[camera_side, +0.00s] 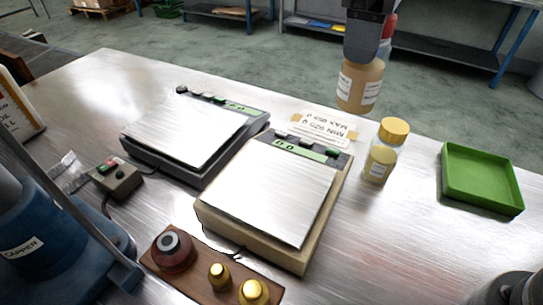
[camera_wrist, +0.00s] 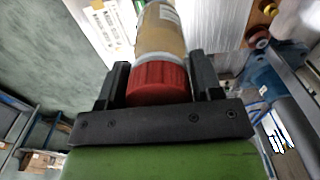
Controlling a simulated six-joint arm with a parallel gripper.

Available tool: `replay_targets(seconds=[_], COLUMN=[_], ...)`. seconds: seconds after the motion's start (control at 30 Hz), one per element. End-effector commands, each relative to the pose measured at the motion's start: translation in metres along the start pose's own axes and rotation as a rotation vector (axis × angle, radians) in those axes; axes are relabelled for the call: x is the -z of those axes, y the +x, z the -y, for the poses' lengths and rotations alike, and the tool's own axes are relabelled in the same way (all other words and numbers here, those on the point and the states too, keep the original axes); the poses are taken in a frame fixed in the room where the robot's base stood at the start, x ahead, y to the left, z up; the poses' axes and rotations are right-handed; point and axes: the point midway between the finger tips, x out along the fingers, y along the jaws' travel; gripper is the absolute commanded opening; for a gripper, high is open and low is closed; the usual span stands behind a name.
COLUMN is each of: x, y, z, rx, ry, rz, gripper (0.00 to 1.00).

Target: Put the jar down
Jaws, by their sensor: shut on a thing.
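A jar (camera_side: 360,85) of tan contents with a white label hangs in my gripper (camera_side: 368,40), in the air near the table's far edge. In the wrist view, the jar's red cap (camera_wrist: 158,82) sits between the two fingers of my gripper (camera_wrist: 158,85), which is shut on it. The jar's tan body (camera_wrist: 162,38) extends beyond the cap. In the side view, the fingers and cap are largely hidden by the gripper body.
A gold-capped jar (camera_side: 383,150) stands on the table (camera_side: 420,235) below the held jar. A beige scale (camera_side: 272,190), a dark scale (camera_side: 190,130) and a paper label (camera_side: 325,125) lie to its left. A green tray (camera_side: 480,180) is at right. Bare table lies between.

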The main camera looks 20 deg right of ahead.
Motion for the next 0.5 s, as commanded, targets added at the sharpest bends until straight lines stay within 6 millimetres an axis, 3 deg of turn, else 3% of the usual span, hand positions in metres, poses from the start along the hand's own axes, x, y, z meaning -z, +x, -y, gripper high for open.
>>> replay_targets(seconds=[0.1, 0.23, 0.37, 0.5], x=[0.03, 0.046, 0.053, 0.053], y=[0.004, 0.007, 0.01, 0.027], z=[0.043, 0.076, 0.093, 0.097], rx=[0.001, 0.001, 0.003, 0.004], ry=[-0.309, -0.546, -0.664, -0.696], rz=[-0.002, -0.005, -0.007, -0.002], gripper=[0.18, 0.18, 0.18, 0.18])
